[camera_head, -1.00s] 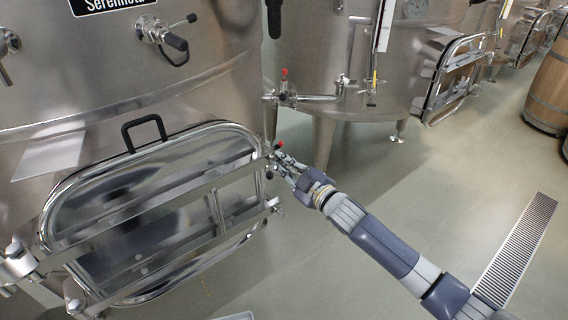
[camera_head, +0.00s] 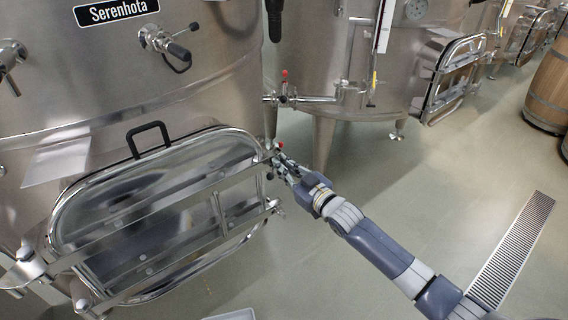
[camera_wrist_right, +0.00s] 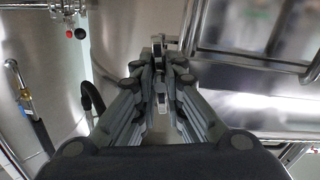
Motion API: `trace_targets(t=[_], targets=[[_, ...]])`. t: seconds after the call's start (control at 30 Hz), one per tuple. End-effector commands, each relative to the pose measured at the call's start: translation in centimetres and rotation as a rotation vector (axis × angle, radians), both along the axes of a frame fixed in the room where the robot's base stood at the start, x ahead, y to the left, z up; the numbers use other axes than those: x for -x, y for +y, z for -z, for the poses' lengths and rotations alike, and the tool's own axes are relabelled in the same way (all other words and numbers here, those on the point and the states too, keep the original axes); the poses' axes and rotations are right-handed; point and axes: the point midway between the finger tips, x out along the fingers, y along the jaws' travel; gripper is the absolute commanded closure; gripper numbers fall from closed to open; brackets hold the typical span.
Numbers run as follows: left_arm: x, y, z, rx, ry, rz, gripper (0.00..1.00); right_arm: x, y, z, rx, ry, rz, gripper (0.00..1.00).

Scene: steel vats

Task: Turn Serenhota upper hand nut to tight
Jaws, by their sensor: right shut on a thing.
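The Serenhota vat (camera_head: 100,60) stands at the left in the head view, with its name on a black label (camera_head: 116,10). Its rectangular steel door (camera_head: 150,165) sits low on its front, crossed by metal bars. My right gripper (camera_head: 276,160) is at the right end of the upper bar, at the door's upper right edge. In the right wrist view the right gripper (camera_wrist_right: 160,75) is shut on a small metal piece, the upper hand nut (camera_wrist_right: 159,47), mostly hidden between the fingers. The lower hand nut (camera_head: 275,206) shows below it. My left gripper is not in view.
A valve with a red knob (camera_head: 285,74) sticks out above the gripper, between the vats. A second vat (camera_head: 345,90) stands behind. A floor drain grate (camera_head: 512,250) lies at the right. The floor between is clear.

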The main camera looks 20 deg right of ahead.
Motion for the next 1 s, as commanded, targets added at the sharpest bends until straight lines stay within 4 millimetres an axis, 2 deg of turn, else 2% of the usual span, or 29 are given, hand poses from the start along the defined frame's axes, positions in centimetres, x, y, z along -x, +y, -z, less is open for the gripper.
trace_targets(t=[0.5, 1.0], targets=[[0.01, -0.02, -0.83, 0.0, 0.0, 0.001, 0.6, 0.12, 0.17, 0.3, -0.391, 0.147, 0.0, 1.0], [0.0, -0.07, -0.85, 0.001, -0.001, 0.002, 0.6, 0.15, 0.21, 0.39, -0.516, 0.194, 0.0, 1.0]])
